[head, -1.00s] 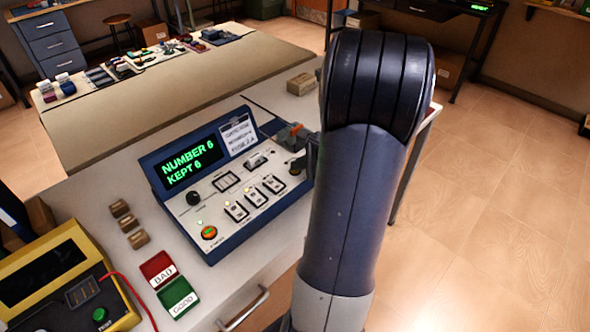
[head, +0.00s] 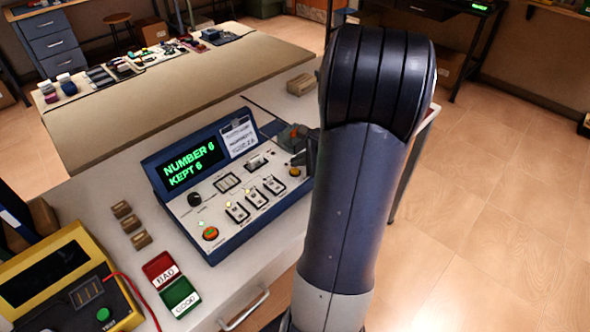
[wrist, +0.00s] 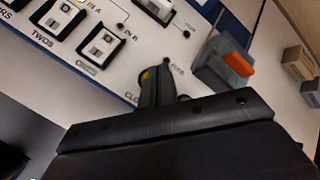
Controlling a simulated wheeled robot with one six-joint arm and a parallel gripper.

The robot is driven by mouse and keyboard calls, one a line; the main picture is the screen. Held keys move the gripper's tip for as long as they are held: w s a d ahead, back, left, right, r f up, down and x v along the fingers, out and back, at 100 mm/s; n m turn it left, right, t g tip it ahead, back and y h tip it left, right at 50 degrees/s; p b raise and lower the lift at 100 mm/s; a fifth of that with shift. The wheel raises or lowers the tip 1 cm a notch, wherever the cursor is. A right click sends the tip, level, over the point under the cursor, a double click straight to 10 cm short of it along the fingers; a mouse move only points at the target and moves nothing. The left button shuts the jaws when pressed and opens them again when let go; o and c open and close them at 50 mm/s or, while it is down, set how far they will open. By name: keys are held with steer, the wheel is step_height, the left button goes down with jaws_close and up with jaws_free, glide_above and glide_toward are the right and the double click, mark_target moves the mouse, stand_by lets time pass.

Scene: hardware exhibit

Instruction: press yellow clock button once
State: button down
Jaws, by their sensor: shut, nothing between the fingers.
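The blue-and-white console (head: 225,190) stands on the bench, its green display (head: 190,161) reading "NUMBER 6 / KEPT 6". The yellow clock button (head: 295,171) is at the right end of its panel, beside my arm. In the wrist view, only a sliver of the yellow button (wrist: 146,75) shows at the left of the fingertips, above the partly covered "CLO…" label. My gripper (wrist: 160,76) is shut and empty, its tips over or beside the button. The fingers hide most of it, so I cannot tell whether they touch it.
A grey block with an orange lever (wrist: 225,63) sits close right of my fingers. Switches (wrist: 103,43) line the panel to the left. A red button (head: 210,233), BAD and GOOD pads (head: 180,297) and a yellow tester (head: 75,240) are farther left.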

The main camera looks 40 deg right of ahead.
steer(key=shift+r+p, duration=1.85)
steer(key=shift+r, duration=0.6)
